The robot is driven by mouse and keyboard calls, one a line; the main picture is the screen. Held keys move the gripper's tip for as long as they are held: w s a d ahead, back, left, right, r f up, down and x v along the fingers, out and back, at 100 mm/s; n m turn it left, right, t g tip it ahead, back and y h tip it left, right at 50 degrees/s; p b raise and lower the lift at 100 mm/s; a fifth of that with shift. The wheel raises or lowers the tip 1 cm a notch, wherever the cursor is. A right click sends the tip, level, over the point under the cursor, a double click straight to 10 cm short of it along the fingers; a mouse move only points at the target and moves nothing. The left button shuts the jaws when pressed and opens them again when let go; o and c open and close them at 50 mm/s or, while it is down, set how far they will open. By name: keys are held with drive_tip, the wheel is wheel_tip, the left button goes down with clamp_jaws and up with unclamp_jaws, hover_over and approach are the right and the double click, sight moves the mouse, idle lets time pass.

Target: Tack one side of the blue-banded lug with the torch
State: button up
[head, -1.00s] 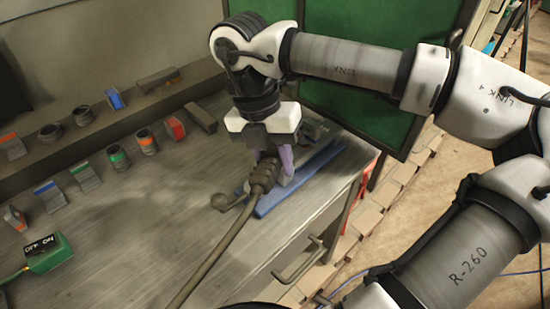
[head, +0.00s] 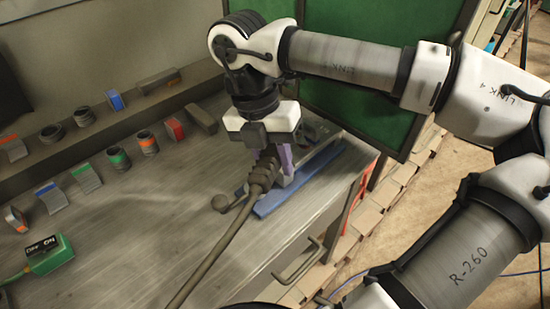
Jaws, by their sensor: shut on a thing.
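My gripper (head: 270,160), with purple fingers, is low over the right part of the metal bench, shut on a dark, ribbed thing (head: 262,178) that looks like the torch. A long grey hose or rod runs from it toward the bottom edge, and a round-ended arm sticks out to its left. The fingers partly hide it. A blue-banded lug (head: 52,197) stands at the left of the bench, well away from my gripper. Another blue-marked piece (head: 115,100) is on the back ledge. A blue bar (head: 300,185) lies under and right of my gripper; contact there cannot be made out.
A green OFF/ON switch box (head: 48,256) is at the front left. Green-banded (head: 86,179), orange-banded (head: 148,145) and red-marked (head: 174,129) pieces stand toward the back. A green panel (head: 365,110) rises behind my arm. The bench middle is clear.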

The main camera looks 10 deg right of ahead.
drive_tip(key=shift+s+a+r+p, duration=0.25)
drive_tip(key=shift+r+p, duration=0.45)
drive_tip(key=shift+r, duration=0.6)
drive_tip(key=shift+s+a+r+p, duration=0.15)
drive_tip(key=shift+a+r+p, duration=0.4)
drive_tip(key=shift+r, duration=0.75)
drive_tip(key=shift+s+a+r+p, duration=0.2)
drive_tip(key=shift+r+p, duration=0.65)
drive_tip(key=shift+r, duration=0.45)
drive_tip(key=shift+d+f, duration=0.1)
drive_tip(key=shift+d, duration=0.05)
